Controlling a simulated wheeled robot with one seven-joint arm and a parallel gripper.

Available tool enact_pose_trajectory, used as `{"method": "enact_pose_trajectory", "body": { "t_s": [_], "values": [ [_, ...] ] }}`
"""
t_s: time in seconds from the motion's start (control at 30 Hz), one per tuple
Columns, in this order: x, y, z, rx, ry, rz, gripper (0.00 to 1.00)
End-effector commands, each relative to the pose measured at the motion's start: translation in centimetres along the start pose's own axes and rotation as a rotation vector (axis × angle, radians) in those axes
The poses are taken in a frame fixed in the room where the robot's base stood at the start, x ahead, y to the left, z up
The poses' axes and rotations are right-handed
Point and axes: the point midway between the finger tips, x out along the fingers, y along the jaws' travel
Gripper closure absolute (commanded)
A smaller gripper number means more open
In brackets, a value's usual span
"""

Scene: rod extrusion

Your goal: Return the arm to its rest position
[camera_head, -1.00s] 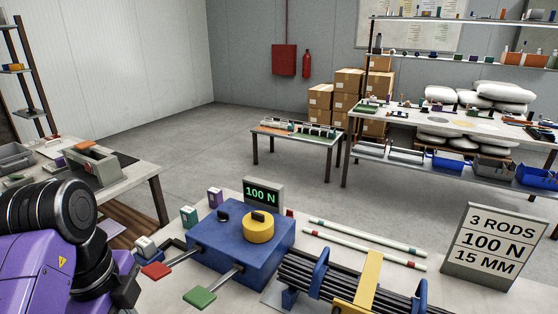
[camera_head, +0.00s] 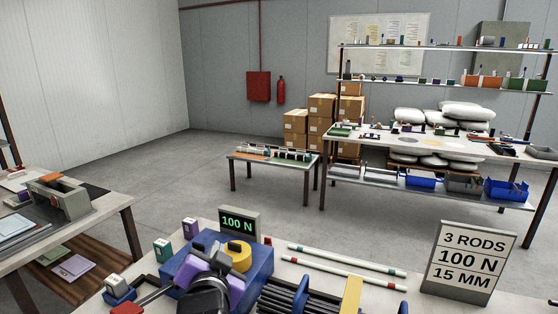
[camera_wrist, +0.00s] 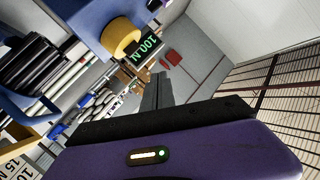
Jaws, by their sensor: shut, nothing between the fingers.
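My arm's purple and black end (camera_head: 205,272) stands low in front of the blue box machine in the head view, hiding part of it. My gripper (camera_wrist: 158,80) shows in the wrist view with its dark fingers together and nothing between them. The blue machine (camera_head: 258,265) carries a yellow knob (camera_head: 238,256) and a display (camera_head: 238,223) reading 100 N. The knob (camera_wrist: 120,37) also shows in the wrist view, left of the fingers. The fingertips cannot be made out in the head view.
Dark rods (camera_head: 275,299) lie right of the machine, by a yellow bar (camera_head: 351,295). Two pale rods (camera_head: 345,257) lie behind. A sign (camera_head: 469,263) reads 3 RODS, 100 N, 15 MM. A side table (camera_head: 98,223) stands left. Open floor (camera_head: 215,197) lies beyond the bench.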

Motion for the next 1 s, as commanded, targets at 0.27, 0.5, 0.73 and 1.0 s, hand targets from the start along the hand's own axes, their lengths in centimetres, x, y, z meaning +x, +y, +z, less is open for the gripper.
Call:
{"method": "enact_pose_trajectory", "body": {
  "t_s": [0.27,0.5,0.73,1.0],
  "values": [
    [-3.4,8.1,-2.9,-0.372,0.216,-0.15,1.0],
    [-9.3,14.4,-2.5,-0.612,0.317,-0.239,1.0],
    [-16.6,20.1,-1.1,-0.753,0.355,-0.286,1.0],
    [-26.1,25.6,0.7,-0.808,0.341,-0.277,1.0]
  ]
}}
